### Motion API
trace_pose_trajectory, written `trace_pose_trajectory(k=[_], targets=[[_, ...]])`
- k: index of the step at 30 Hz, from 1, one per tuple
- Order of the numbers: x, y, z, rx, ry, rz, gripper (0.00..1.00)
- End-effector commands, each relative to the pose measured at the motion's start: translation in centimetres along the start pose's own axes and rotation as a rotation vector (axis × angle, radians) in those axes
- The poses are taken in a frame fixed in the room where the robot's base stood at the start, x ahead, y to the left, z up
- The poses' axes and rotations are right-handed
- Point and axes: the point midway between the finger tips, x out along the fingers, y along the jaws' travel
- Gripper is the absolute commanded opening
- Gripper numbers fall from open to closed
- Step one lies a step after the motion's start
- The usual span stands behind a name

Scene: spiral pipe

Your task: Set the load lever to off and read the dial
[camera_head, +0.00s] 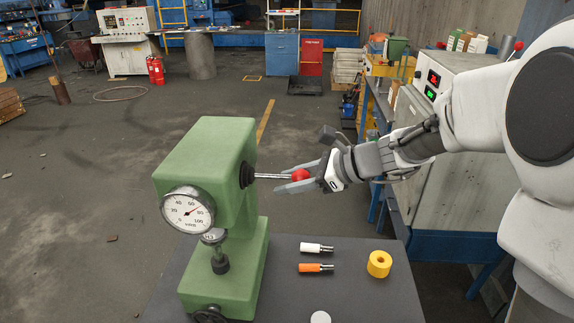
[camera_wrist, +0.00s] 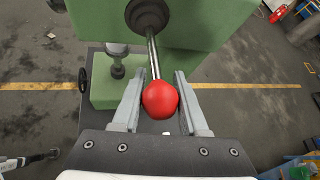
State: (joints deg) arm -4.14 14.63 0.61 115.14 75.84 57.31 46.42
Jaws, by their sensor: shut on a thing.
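A green hardness tester (camera_head: 210,160) stands on a dark table. My gripper (camera_head: 295,179) is around the knob. In the wrist view the red knob (camera_wrist: 160,99) sits between the two grey fingers, and the rod runs away to the black hub.
On the dark table (camera_head: 360,290) lie a white-handled piece (camera_head: 316,247), an orange-handled piece (camera_head: 316,267), a yellow ring (camera_head: 379,263) and a pale disc (camera_head: 320,317). A grey cabinet with red and green displays (camera_head: 433,85) stands behind my arm. Open floor lies left of the tester.

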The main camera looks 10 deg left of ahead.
Motion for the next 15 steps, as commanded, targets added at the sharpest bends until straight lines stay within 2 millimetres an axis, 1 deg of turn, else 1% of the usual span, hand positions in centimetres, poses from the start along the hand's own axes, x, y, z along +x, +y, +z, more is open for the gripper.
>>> trace_pose_trajectory(k=[1, 10, 15], targets=[[-0.7, -0.2, 1.2, -0.009, 0.032, 0.003, 0.0], [-1.2, -0.5, 2.0, -0.057, 0.205, 0.014, 0.0], [-1.4, -0.6, 2.3, -0.055, 0.208, 0.013, 0.0]])
